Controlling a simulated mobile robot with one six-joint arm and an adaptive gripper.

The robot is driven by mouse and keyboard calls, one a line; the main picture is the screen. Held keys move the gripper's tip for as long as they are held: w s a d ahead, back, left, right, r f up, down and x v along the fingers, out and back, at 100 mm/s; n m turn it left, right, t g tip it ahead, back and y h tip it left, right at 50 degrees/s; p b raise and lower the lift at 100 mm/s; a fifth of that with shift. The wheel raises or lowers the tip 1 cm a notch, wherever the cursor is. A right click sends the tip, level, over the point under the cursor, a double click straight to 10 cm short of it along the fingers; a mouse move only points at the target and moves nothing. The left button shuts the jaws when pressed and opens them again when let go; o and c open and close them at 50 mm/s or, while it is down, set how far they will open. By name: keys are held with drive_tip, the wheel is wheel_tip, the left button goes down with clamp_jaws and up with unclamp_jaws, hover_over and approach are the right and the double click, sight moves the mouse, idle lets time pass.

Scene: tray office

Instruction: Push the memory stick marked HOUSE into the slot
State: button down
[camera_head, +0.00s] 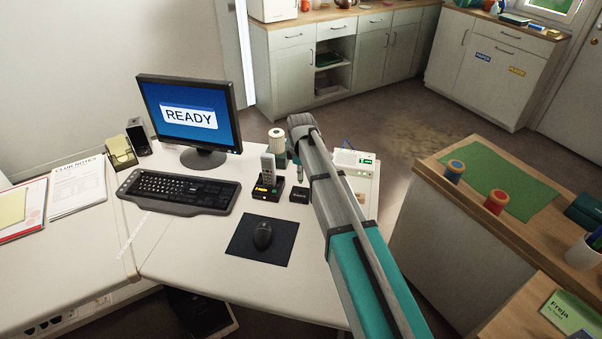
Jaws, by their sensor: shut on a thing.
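My arm reaches from the lower right up over the desk, and its far end is beside a cream cylinder with a dark top. I cannot make out a memory stick or a HOUSE label. A small black box (299,195) lies left of the arm. I cannot tell where the slot is. The monitor (190,113) shows READY.
A cordless phone (268,170) stands in a black base (266,198) near the arm. A keyboard (178,191), a mouse (263,235) on a dark mat and papers (78,185) lie further left. A wooden counter (450,172) with a green mat is at right.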

sight(301, 181)
drive_tip(key=shift+f+b, duration=1.8)
drive_tip(key=shift+f, duration=0.1)
drive_tip(key=shift+f+b, duration=0.85)
drive_tip(key=shift+b, duration=0.05)
idle(4.0)
drive_tip(key=c, duration=0.7)
unclamp_jaws()
drive_tip(key=shift+o, duration=0.2)
drive_tip(key=shift+r, duration=0.25)
